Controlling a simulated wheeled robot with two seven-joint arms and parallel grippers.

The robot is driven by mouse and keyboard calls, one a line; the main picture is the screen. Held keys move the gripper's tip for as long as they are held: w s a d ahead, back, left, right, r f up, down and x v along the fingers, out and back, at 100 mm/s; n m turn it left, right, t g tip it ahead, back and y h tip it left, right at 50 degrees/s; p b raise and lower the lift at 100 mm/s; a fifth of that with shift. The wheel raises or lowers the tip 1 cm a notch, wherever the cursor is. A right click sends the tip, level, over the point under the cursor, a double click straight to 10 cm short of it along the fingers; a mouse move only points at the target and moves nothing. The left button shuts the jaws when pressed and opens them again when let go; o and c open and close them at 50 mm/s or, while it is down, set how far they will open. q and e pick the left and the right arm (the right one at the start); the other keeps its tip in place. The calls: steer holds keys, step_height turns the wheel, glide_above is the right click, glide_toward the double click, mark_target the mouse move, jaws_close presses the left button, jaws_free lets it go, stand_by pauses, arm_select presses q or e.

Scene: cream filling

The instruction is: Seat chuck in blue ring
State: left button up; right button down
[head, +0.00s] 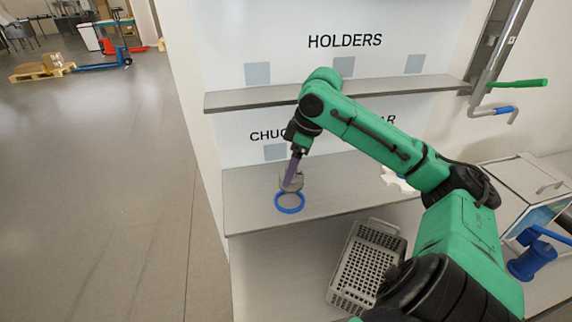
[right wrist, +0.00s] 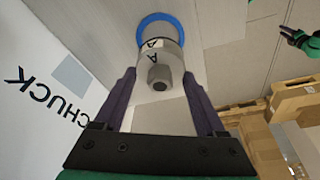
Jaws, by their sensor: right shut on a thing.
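The grey metal chuck (head: 291,184) is in my right gripper (head: 294,170), low over the blue ring (head: 289,210) on the lower shelf. In the right wrist view the chuck (right wrist: 161,66) stands between the two dark fingers (right wrist: 160,90) and bears a label with the letter A. The far end of the chuck is at the blue ring (right wrist: 158,18), which shows around it. I cannot tell whether the chuck touches the shelf inside the ring. My left gripper (right wrist: 291,35) shows only small at the right wrist view's upper right edge.
An upper shelf (head: 235,100) marked HOLDERS runs above my right gripper. A white part (head: 396,181) lies on the lower shelf to the right. A grey basket (head: 368,262) stands in front, with a clear-lidded box (head: 525,185) at the right. The lower shelf is otherwise mostly bare.

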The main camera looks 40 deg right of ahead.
steer(key=shift+s+f, duration=0.1)
steer(key=shift+f, duration=0.3)
steer(key=shift+f+b, duration=0.35)
steer(key=shift+b, duration=0.2)
steer(key=shift+w+f+b, duration=0.6)
steer(key=shift+f+b, duration=0.25)
steer(key=shift+f, duration=0.1)
steer(key=shift+s+f+b, duration=0.1)
steer(key=shift+f+b, duration=0.15)
steer(key=shift+b, duration=0.05)
steer(key=shift+s+f, duration=0.1)
steer(key=shift+f, duration=0.1)
steer(key=shift+r, duration=0.25)
steer(key=shift+f, duration=0.1)
arm_select(q)
steer(key=f, duration=0.2)
steer(key=w+f, duration=0.1)
steer(key=shift+f, duration=0.35)
arm_select(e)
steer(key=shift+f, duration=0.1)
